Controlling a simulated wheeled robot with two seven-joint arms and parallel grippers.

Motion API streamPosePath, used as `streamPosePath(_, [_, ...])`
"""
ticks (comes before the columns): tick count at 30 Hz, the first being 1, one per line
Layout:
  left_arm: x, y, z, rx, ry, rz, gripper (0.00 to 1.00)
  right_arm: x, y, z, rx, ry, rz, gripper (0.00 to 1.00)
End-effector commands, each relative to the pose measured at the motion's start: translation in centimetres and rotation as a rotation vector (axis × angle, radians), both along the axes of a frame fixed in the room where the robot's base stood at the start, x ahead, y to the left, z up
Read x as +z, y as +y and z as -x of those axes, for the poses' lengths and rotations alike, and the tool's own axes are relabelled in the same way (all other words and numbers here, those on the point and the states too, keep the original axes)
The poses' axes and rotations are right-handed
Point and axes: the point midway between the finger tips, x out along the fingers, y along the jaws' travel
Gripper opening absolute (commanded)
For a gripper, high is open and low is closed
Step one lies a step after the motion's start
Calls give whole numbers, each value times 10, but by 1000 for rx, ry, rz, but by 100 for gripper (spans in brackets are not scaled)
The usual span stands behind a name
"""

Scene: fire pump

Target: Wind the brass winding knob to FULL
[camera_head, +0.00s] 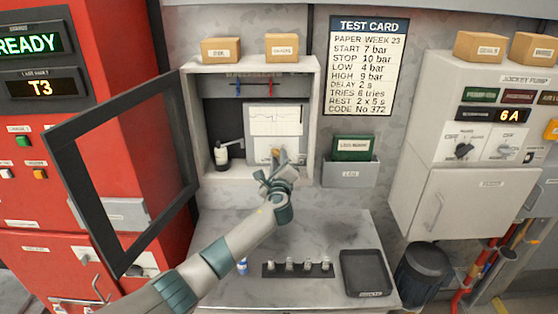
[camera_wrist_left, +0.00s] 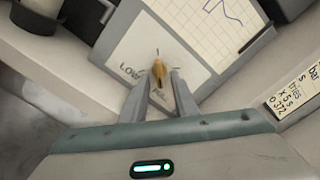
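The brass winding knob (camera_wrist_left: 158,72) sits on the pale recorder panel, near a LOW label and a second label partly hidden by my gripper. In the head view the knob (camera_head: 282,155) shows small, just beyond my gripper. My left gripper (camera_head: 274,177) reaches into the open white cabinet (camera_head: 311,125). In the left wrist view my left gripper's fingertips (camera_wrist_left: 161,76) stand on either side of the knob, with a narrow gap seeming to show beside it. Contact is hard to judge. The chart recorder (camera_head: 276,121) carries a gridded paper with a trace. My right gripper is not in view.
The cabinet's dark-framed door (camera_head: 88,208) stands open at left. A strip with several small items (camera_head: 297,270) and a black tray (camera_head: 365,272) lie on the grey counter below.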

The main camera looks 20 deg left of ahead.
Motion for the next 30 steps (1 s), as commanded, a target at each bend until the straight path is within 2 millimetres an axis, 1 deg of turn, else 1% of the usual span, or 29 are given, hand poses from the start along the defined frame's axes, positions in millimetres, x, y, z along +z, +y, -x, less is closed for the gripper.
streamPosePath(8, [0, -1, 4, 0, -2, 1, 27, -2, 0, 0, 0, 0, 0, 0])
streamPosePath(14, [-1, -5, 18, 0, -2, 1, 27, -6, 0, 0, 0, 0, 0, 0])
streamPosePath(20, [-2, -13, 43, -1, -2, 2, 27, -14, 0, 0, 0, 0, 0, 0])
streamPosePath(30, [-3, -28, 96, -2, -2, 3, 27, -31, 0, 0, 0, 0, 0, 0])
